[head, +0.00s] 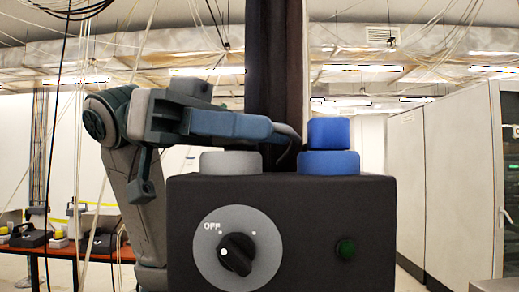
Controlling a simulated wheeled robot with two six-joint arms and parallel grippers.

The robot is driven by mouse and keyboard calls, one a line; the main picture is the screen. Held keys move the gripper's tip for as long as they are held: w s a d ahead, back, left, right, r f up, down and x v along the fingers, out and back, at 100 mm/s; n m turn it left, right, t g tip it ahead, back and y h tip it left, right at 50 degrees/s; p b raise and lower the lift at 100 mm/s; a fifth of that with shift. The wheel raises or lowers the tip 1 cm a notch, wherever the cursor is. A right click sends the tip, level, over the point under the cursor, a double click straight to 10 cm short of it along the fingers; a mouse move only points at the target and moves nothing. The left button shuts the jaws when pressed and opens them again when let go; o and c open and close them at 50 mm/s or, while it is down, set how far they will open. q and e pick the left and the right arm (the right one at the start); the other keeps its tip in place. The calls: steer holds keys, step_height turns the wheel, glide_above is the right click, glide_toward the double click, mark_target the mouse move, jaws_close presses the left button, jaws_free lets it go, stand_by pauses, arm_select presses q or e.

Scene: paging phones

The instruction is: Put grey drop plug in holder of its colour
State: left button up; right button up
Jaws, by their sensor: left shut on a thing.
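My right gripper is out of view.
Cables hang at the left, before a red table (70,248). Pale cabinets (450,185) stand at the right.

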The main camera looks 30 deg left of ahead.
arm_select(q)
steer(key=shift+s+r, duration=0.15)
steer(key=shift+s, duration=0.15)
steer(key=shift+f, duration=0.3)
steer(key=o, duration=1)
steer(key=shift+w, duration=0.15)
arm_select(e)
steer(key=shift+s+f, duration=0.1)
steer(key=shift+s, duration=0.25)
